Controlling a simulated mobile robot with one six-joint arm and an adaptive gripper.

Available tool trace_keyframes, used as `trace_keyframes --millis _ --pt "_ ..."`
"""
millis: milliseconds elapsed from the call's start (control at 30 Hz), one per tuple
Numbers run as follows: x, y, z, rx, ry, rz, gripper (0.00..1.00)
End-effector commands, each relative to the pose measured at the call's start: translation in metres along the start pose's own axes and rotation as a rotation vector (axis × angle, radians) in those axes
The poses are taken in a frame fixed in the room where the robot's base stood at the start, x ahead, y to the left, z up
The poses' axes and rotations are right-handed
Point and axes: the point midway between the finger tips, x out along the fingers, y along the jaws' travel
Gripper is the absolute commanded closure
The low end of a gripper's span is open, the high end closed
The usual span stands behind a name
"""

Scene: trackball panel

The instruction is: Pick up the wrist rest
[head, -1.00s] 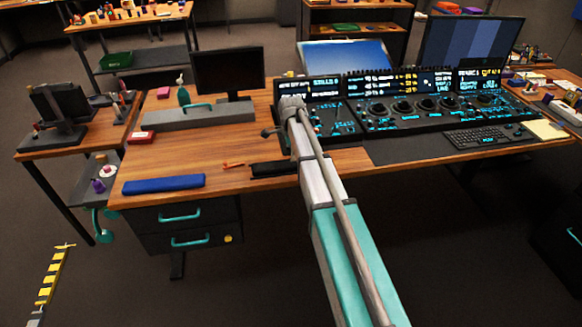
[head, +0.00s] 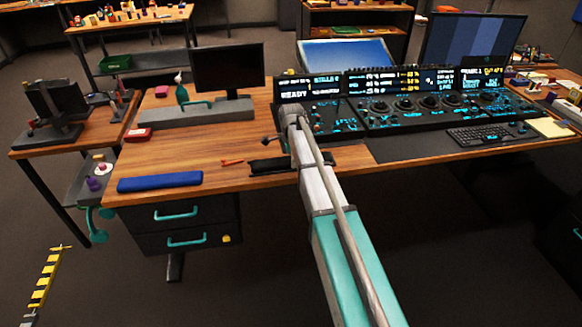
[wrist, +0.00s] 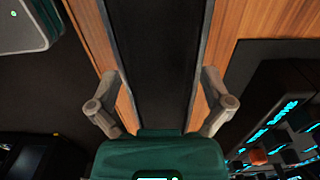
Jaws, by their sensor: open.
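A long black strip, which I take to be the wrist rest (head: 272,167), lies along the front edge of the wooden desk in the head view. My arm hides part of it. In the wrist view the black wrist rest (wrist: 155,50) runs straight up the picture with grey edges, wood showing on both sides. My gripper (wrist: 160,105) is open, one finger on each side of the strip. The frames do not show clearly whether the fingers touch it.
A blue bar (head: 160,182) lies at the desk's front left, with a small orange-red item (head: 232,162) nearer the strip. The control console (head: 420,104) stands behind and right, with a keyboard (head: 487,134). The desk's left middle (head: 200,150) is mostly clear.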

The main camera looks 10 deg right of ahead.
Motion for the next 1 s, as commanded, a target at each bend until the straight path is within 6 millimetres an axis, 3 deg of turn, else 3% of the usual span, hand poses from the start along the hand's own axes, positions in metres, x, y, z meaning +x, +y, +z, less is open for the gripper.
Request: trace_keyframes --millis 700,767,1000 --pt "0.0049 0.0 0.0002 0.0 0.0 0.0 0.0" --pt "0.0049 0.0 0.0013 -0.001 0.0 0.0 0.07" --pt "0.0049 0.0 0.0014 -0.001 0.0 0.0 0.52"
